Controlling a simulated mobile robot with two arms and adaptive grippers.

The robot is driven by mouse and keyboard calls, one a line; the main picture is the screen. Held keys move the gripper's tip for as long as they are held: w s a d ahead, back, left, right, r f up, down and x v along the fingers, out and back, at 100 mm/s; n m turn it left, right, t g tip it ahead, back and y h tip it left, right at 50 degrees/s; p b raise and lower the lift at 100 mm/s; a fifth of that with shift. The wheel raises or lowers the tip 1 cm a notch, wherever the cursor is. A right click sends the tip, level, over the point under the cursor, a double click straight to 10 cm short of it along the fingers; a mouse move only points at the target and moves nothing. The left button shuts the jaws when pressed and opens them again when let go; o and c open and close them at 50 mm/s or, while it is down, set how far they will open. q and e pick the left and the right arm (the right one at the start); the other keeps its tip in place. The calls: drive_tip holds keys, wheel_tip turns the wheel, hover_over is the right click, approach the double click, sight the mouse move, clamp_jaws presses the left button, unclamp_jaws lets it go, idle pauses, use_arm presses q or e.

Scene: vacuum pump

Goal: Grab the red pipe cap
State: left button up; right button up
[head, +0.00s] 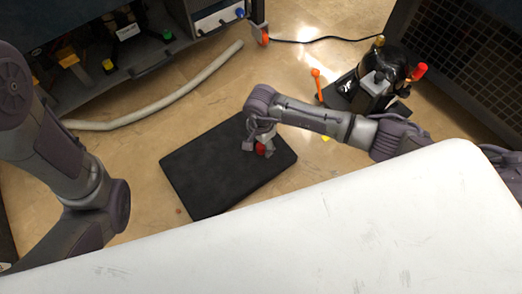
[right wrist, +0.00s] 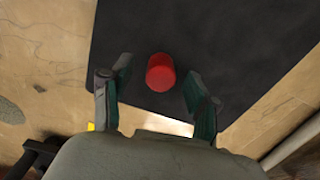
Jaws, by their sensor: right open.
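The red pipe cap (right wrist: 160,72) is a small red cylinder on the dark mat (right wrist: 215,30). In the right wrist view it shows between and a little beyond my open right fingers (right wrist: 154,92), with a gap on both sides. In the head view my right gripper (head: 258,143) is over the right part of the mat (head: 205,175), and the red cap (head: 261,149) is partly hidden by it. I cannot tell the exact height of the fingers above the mat. My left arm shows at the left of the head view, but its gripper is not visible.
A black pump (head: 375,80) with an orange part (head: 317,85) and a red part (head: 418,72) stands right of the mat. A pale hose (head: 165,103) lies behind the mat. An open cabinet (head: 130,75) is at the back left. A dark grille (head: 460,60) borders the right.

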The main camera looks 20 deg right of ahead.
drive_tip(key=shift+f, duration=0.7)
drive_tip(key=shift+r, duration=0.1)
drive_tip(key=shift+c, duration=0.2)
drive_tip(key=c, duration=0.7)
drive_tip(key=shift+c, duration=0.2)
